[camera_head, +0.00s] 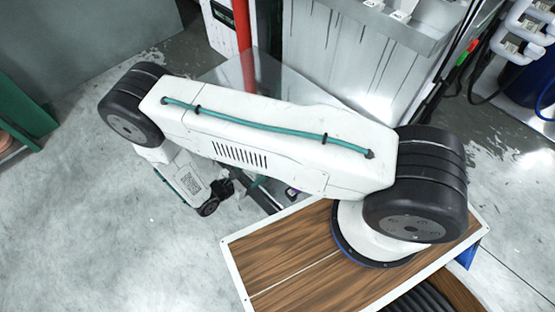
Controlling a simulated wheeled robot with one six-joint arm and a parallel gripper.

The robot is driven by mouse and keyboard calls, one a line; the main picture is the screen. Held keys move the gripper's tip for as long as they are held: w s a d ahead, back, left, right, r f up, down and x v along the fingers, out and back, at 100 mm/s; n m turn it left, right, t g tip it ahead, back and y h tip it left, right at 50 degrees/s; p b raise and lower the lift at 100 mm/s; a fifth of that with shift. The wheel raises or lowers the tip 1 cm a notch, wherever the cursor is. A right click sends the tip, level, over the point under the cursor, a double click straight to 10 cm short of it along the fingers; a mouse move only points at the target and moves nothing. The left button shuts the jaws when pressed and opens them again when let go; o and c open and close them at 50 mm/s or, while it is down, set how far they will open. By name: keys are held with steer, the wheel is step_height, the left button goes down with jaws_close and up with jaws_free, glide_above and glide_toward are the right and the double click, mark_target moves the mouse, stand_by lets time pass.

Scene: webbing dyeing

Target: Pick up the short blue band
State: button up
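I cannot make out the short blue band in the head view. My own white arm, with a teal cable along it, crosses the middle and hides part of what lies behind it. The far end of my arm folds down below the elbow, and dark parts that look like my gripper (225,188) show just under the upper link. Its fingers cannot be made out, and I cannot see whether it holds anything.
A grey-white streaked tank (345,50) stands behind my arm, beside a red vertical pipe (243,40). A green frame (30,110) is at the left edge. White racks (520,30) stand at the upper right. The concrete floor (100,230) at lower left is clear.

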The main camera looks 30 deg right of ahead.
steer(key=shift+d+f, duration=0.3)
steer(key=shift+f, duration=0.1)
steer(key=x, duration=0.7)
steer(key=shift+s+f, duration=0.15)
steer(key=c, duration=1.1)
